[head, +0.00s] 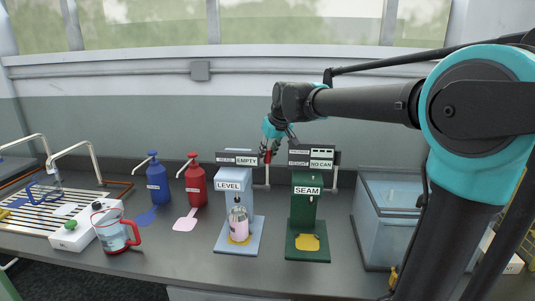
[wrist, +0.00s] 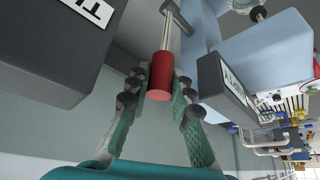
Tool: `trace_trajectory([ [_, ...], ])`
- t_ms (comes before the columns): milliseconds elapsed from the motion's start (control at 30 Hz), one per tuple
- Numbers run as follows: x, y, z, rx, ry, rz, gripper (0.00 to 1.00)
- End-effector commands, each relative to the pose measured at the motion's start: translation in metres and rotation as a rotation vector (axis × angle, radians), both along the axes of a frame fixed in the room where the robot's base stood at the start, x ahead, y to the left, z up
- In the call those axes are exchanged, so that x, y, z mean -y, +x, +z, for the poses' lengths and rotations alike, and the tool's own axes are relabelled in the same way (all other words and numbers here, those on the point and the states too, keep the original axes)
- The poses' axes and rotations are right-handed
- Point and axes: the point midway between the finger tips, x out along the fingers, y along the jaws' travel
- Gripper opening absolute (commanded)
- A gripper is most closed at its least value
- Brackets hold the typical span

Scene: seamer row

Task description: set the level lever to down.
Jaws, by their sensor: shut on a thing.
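The level station (head: 229,210) is a light blue stand labelled LEVEL, with a sign above it reading EMPTY. A bottle (head: 238,220) with pink contents stands in it. The level lever (head: 267,157) is on the station's right side, with a red grip that shows large in the wrist view (wrist: 160,77) on a thin metal rod. In the head view the grip is at about sign height, above the lever's lower end. My gripper (head: 268,143) is shut on the red grip, with a green finger pad on each side of it in the wrist view (wrist: 162,100). It partly hides the lever in the head view.
The dark green SEAM station (head: 306,215), with a NO CAN sign (head: 321,163), stands close on the right. A grey-blue glazed box (head: 385,225) is beyond it. Blue (head: 157,183) and red (head: 195,185) pump bottles and a jug (head: 115,230) are to the left.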

Motion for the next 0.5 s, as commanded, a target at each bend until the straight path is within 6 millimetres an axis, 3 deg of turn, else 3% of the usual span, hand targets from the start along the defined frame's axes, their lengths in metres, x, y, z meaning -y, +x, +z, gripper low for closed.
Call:
trace_trajectory([
  [33,0.0,0.0,0.0,-0.001,-0.001,0.0,0.0],
  [67,0.0,0.0,0.0001,-0.001,-0.001,0.0,0.23],
  [200,0.0001,0.0001,0.0,-0.001,-0.001,0.0,0.41],
  [500,-0.0006,-0.0002,-0.0002,-0.003,0.0,0.001,0.43],
])
